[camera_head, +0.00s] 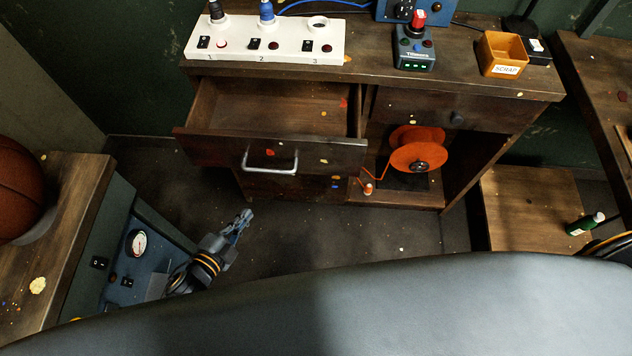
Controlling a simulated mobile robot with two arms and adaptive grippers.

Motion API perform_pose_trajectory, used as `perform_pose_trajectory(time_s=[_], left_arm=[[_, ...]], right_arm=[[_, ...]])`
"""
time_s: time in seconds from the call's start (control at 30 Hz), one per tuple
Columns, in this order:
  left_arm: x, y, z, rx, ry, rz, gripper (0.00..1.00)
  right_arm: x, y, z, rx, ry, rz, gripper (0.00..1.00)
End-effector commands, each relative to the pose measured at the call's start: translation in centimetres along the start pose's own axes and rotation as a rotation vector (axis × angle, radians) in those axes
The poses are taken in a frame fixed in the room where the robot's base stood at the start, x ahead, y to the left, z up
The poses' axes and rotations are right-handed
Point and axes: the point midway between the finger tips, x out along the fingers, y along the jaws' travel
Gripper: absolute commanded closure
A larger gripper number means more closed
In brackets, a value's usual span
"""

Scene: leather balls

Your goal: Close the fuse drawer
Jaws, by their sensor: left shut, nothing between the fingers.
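The fuse drawer (220,151) is pulled out from the left side of a dark wooden bench. Its inside looks empty where I can see it. A metal bar handle (271,161) is on its front panel. My left gripper (247,216) is shut and empty. In the picture it shows below and left of the handle, apart from the drawer. My right gripper is not in view.
On the bench top are a white socket strip (265,43), a control box (414,50) and an orange scrap box (502,53). An orange cable reel (417,150) sits in the open shelf. A basketball (18,190) rests on the left table. A green bottle (584,224) lies at right.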

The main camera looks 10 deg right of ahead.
Motion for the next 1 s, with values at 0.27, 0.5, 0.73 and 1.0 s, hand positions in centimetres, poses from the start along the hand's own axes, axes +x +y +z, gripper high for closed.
perform_pose_trajectory(time_s=[0.27,0.5,0.73,1.0], left_arm=[[-1.4,-4.3,-13.3,0.492,0.452,-0.189,1.00],[-1.0,-5.3,-15.9,0.548,0.504,-0.218,1.00],[2.9,-5.8,-18.2,0.544,0.501,-0.220,1.00],[7.7,-6.4,-20.0,0.545,0.497,-0.217,1.00]], right_arm=[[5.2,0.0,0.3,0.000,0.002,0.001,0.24],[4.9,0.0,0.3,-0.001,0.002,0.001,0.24],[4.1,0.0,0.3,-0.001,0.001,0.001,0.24],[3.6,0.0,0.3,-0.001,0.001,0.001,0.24]])
